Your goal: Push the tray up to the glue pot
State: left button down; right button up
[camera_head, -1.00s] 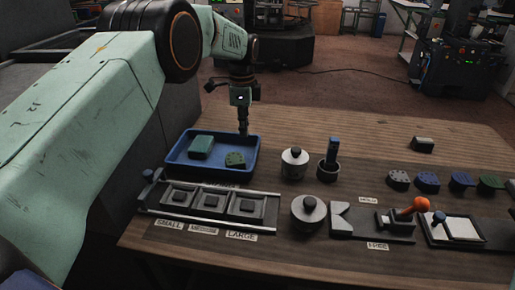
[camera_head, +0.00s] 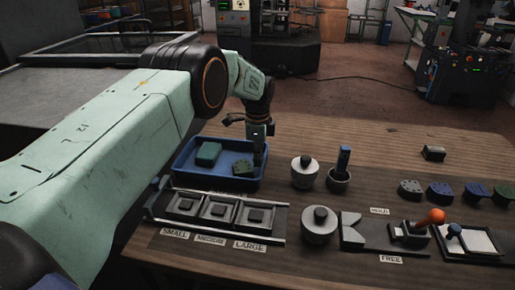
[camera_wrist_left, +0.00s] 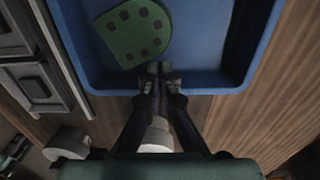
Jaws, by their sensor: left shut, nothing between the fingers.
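The blue tray (camera_head: 182,160) lies on the bench, left of the pots, holding a green block (camera_head: 208,153) and a flat green piece with dark holes (camera_head: 243,168). The left gripper (camera_head: 259,165) is shut and empty, pointing down at the tray's right end. In the left wrist view its fingertips (camera_wrist_left: 160,70) appear just inside the tray's wall (camera_wrist_left: 215,85); contact is unclear. Right of the tray stand a lidded metal pot (camera_head: 304,174) and a dark cup with a blue-handled tool (camera_head: 340,178); I cannot tell which is the glue pot. A gap separates tray and pots.
In front of the tray is a rack of small, medium and large slots (camera_head: 218,211). Another lidded pot (camera_head: 319,226) and an orange-knobbed lever fixture (camera_head: 431,218) stand front right. Coloured pieces (camera_head: 440,190) line the right side.

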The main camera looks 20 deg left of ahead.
pick_arm(q)
jog(key=shift+f, duration=0.35)
jog(key=shift+s+a, duration=0.1)
jog(key=shift+f, duration=0.1)
